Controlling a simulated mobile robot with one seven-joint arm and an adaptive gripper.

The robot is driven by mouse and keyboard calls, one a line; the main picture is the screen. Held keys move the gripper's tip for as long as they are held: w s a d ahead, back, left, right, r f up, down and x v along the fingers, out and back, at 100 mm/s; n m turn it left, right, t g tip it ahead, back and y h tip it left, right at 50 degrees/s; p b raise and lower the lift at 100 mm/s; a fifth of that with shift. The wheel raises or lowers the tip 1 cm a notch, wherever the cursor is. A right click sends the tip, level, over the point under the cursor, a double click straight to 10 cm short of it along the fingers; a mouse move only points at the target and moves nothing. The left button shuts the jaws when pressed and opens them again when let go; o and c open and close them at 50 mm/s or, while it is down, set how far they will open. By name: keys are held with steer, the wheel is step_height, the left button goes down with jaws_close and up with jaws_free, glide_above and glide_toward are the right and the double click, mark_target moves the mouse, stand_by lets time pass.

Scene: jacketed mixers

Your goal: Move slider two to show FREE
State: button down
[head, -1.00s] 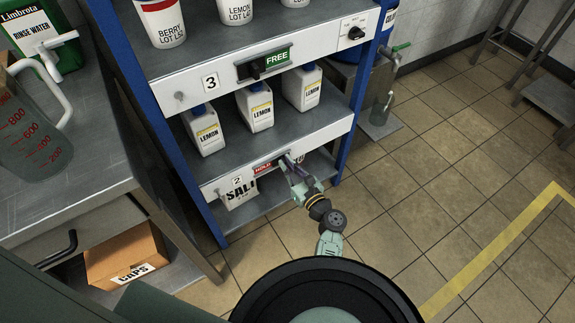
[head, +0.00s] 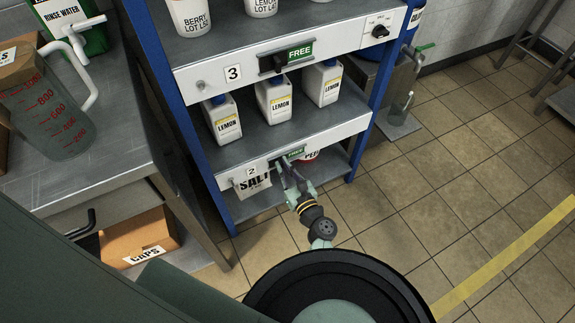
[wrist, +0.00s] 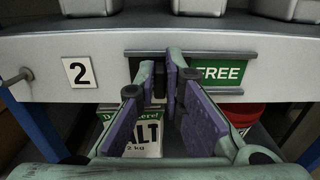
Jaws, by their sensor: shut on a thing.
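Slider two is on the lower shelf's front edge, right of the number 2 plate (wrist: 79,72). Its window shows a green FREE label (wrist: 222,73), with the left end of the word partly behind my finger. The same label (head: 295,152) shows in the head view. My gripper (wrist: 160,78) is at the left part of the slider's frame, its fingers closed on the dark slider knob. The knob is mostly hidden between the fingertips. In the head view my gripper (head: 284,170) reaches the shelf edge from below and in front.
Lemon bottles (head: 274,97) stand between the shelves. A SALT container (head: 253,183) and a red-topped tub (wrist: 241,115) sit below slider two. The floor in front is clear.

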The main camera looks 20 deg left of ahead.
steer(key=c, duration=1.7)
jaws_free()
steer(key=shift+s+a, duration=0.15)
steer(key=shift+s, duration=0.05)
step_height(320, 180, up, 10)
